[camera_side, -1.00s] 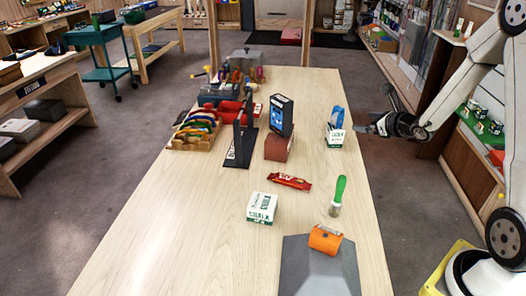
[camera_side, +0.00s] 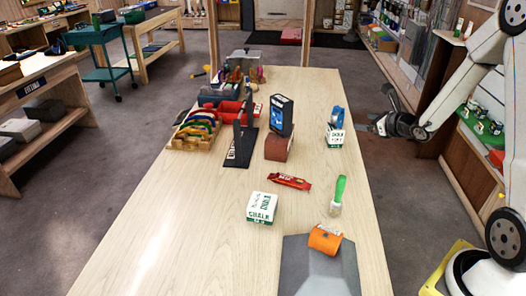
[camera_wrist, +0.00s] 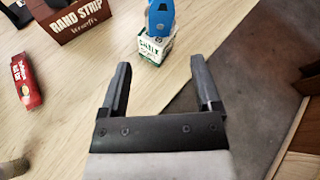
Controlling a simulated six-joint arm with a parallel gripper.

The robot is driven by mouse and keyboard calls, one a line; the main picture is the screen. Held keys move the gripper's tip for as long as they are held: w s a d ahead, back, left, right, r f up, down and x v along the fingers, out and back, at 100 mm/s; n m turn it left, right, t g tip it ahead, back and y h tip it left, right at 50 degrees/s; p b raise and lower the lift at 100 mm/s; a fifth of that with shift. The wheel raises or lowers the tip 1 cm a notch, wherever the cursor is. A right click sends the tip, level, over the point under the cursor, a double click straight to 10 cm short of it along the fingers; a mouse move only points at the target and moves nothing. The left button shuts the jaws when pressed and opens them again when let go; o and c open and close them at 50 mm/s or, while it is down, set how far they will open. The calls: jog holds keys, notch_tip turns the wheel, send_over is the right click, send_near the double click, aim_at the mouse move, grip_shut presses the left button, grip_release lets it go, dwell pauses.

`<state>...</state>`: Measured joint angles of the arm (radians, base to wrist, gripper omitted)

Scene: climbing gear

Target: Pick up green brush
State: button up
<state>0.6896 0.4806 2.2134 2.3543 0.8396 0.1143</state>
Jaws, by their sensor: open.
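The green brush (camera_side: 338,195) lies on the right side of the wooden table in the side view. Its green handle points away from the camera and its pale head points toward it. A pale blurred end at the lower left edge of the wrist view (camera_wrist: 14,168) may be its head. My gripper (camera_side: 372,126) is off the table's right edge, above and beyond the brush, and well apart from it. In the wrist view my gripper (camera_wrist: 160,75) has its two fingers spread with nothing between them.
A red wrapped bar (camera_side: 289,181) and a white chalk box (camera_side: 262,208) lie left of the brush. An orange item (camera_side: 325,239) sits on a grey board (camera_side: 300,270) in front. A small box with a blue item (camera_side: 335,136) stands near my gripper.

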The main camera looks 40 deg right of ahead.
aim_at(328, 214)
jog(key=s+a+f+n+y, duration=0.1)
jog(key=s+a+f+y, duration=0.1)
jog(key=a, duration=0.1)
jog(key=s+a+f+n+g+y, duration=0.1)
jog(key=s+a+f, duration=0.1)
jog(key=a, duration=0.1)
jog(key=s+a+f+n+y, duration=0.2)
jog(key=a, duration=0.1)
jog(key=shift+a+g+y, duration=0.3)
jog(key=shift+a+g, duration=0.05)
jog(key=shift+g, duration=0.05)
jog(key=s+a+n+y, duration=0.1)
jog(key=s+a, duration=0.1)
jog(key=a, duration=0.1)
jog(key=s+a+f+n+g+y, duration=0.1)
jog(key=s+a+y, duration=0.1)
jog(key=s+a, duration=0.1)
jog(key=s+a+n+g+y, duration=0.1)
jog(key=s+a+y, duration=0.1)
jog(key=a, duration=0.1)
jog(key=shift+s+a+f, duration=0.2)
jog(key=shift+s+f, duration=0.15)
jog(key=shift+s, duration=0.05)
jog(key=shift+x, duration=1.3)
jog(key=shift+x, duration=2.6)
jog(key=shift+s+f, duration=0.1)
grip_shut()
